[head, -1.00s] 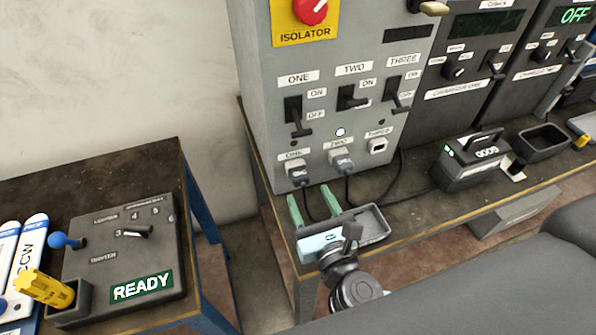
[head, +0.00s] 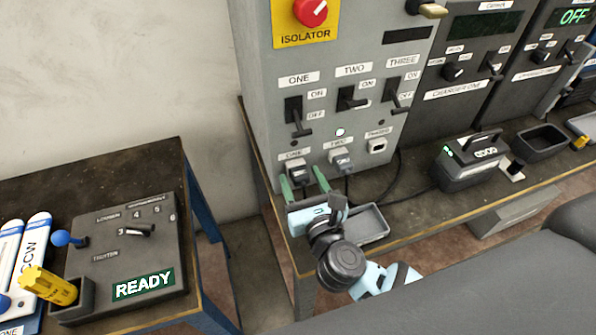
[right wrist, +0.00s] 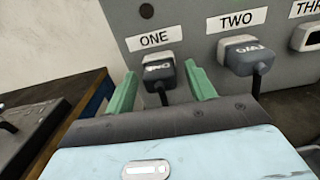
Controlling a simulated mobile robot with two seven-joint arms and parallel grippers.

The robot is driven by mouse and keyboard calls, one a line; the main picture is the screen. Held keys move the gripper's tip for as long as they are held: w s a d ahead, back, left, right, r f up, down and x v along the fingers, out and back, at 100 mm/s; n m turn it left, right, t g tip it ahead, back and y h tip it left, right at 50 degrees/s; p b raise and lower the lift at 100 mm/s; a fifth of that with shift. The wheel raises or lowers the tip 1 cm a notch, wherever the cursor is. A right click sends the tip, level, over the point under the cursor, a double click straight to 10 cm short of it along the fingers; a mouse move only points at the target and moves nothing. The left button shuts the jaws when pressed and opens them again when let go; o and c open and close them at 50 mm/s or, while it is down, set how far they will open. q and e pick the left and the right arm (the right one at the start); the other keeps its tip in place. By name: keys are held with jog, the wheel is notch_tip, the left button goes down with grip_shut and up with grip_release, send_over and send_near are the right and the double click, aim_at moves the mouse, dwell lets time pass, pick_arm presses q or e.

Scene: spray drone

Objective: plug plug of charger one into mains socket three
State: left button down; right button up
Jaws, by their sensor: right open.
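The grey mains box holds three sockets in a row. A dark plug (head: 299,174) sits in socket one; its small lettering is hard to read. It also shows in the right wrist view (right wrist: 160,72). A second plug (head: 342,160) sits in socket two and shows in the right wrist view (right wrist: 240,55). Socket three (head: 377,146) is empty. My right gripper (head: 303,179) is open, its green fingers pointing at the plug in socket one. In the right wrist view the fingers (right wrist: 161,82) stand either side of that plug, with gaps. My left gripper is out of view.
Black cables run from the plugs along the bench. A grey tray (head: 367,224) lies at the bench edge by my right wrist. Switches (head: 300,115) and the red isolator knob (head: 310,11) are above the sockets. A battery pack (head: 470,162) stands to the right.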

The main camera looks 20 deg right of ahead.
aim_at(303, 183)
dwell(1.2)
grip_shut()
jog(key=shift+s+d, duration=0.1)
jog(key=shift+s, duration=2.9)
jog(key=s+d+r, duration=0.5)
jog(key=d, duration=0.2)
jog(key=shift+d+r+h, duration=0.25)
jog(key=shift+d+h, duration=0.05)
jog(key=shift+d, duration=0.05)
